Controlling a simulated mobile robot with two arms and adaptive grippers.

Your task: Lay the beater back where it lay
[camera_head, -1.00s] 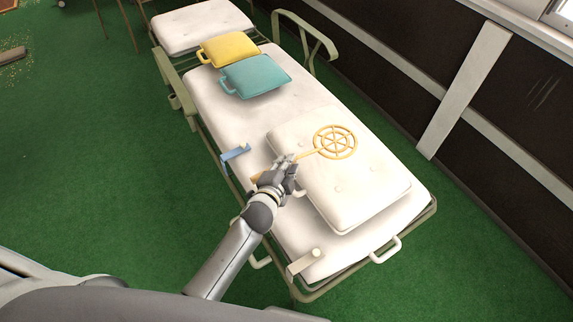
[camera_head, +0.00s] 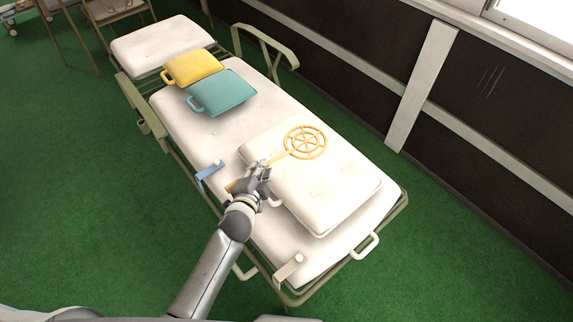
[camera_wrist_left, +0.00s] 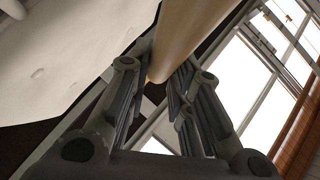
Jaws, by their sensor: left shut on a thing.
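The beater (camera_head: 305,142) has a yellow-orange wheel-shaped head and a straight handle. My left gripper (camera_head: 262,168) is shut on the handle, and a short handle end sticks out on its left side. The head is over the far part of the white cushion (camera_head: 335,190); I cannot tell whether it touches. In the left wrist view the pale handle (camera_wrist_left: 190,35) runs between my fingers (camera_wrist_left: 160,90). A blue bracket (camera_head: 208,172) is at the bed's left edge and a cream bracket (camera_head: 289,267) near its front corner. My right gripper is not in view.
The bed (camera_head: 190,115) has a white mattress and a green metal frame. A teal cushion (camera_head: 222,92) and a yellow cushion (camera_head: 193,67) lie toward its far end. A dark panelled wall (camera_head: 480,100) runs along the right.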

